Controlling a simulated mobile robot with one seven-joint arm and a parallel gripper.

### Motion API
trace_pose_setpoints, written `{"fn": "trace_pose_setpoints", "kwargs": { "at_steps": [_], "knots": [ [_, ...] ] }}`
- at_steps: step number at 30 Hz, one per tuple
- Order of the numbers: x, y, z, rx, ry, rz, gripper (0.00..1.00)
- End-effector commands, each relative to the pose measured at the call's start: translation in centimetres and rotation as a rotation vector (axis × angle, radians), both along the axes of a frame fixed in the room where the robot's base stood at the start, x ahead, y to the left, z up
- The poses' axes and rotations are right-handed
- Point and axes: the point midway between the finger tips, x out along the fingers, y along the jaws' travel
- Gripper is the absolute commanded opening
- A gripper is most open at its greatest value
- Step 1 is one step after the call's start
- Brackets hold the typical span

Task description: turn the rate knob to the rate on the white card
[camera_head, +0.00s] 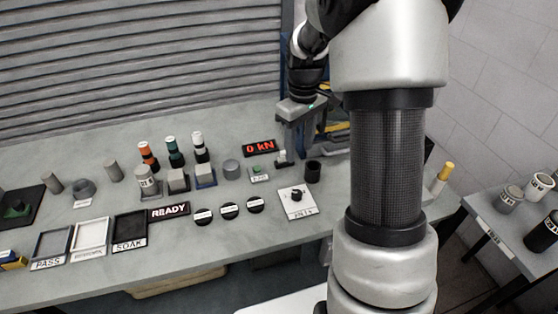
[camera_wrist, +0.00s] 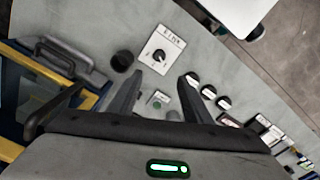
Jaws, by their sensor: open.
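The rate knob (camera_head: 297,194) is small and black, on a white plate (camera_head: 304,208) lying on the bench. In the wrist view the knob (camera_wrist: 158,55) sits beyond the fingertips, near the middle of the plate (camera_wrist: 172,40), with dark lettering along the plate's far edge. I cannot read the lettering surely, or the knob's setting. No separate white card with a rate can be told for certain. My gripper (camera_head: 283,158) is open and empty, behind the plate and apart from the knob; its two fingers (camera_wrist: 160,76) show in the wrist view.
A black cup (camera_head: 313,172) stands close behind the plate, and a small green-topped block (camera_head: 259,174) is to its left. Several black round discs (camera_head: 229,210) lie left of the plate. A red "0 kN" display (camera_head: 260,147) is behind. Bare bench lies before the discs.

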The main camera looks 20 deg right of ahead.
Motion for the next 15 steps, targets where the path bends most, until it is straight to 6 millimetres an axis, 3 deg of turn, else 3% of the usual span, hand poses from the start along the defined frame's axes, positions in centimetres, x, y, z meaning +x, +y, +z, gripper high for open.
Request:
{"fn": "trace_pose_setpoints", "kwargs": {
  "at_steps": [7,15],
  "knots": [
    [0.1,-0.2,-2.7,0.001,0.008,0.005,0.45],
    [0.0,-0.1,-8.5,0.001,0.011,0.005,0.45]
  ]
}}
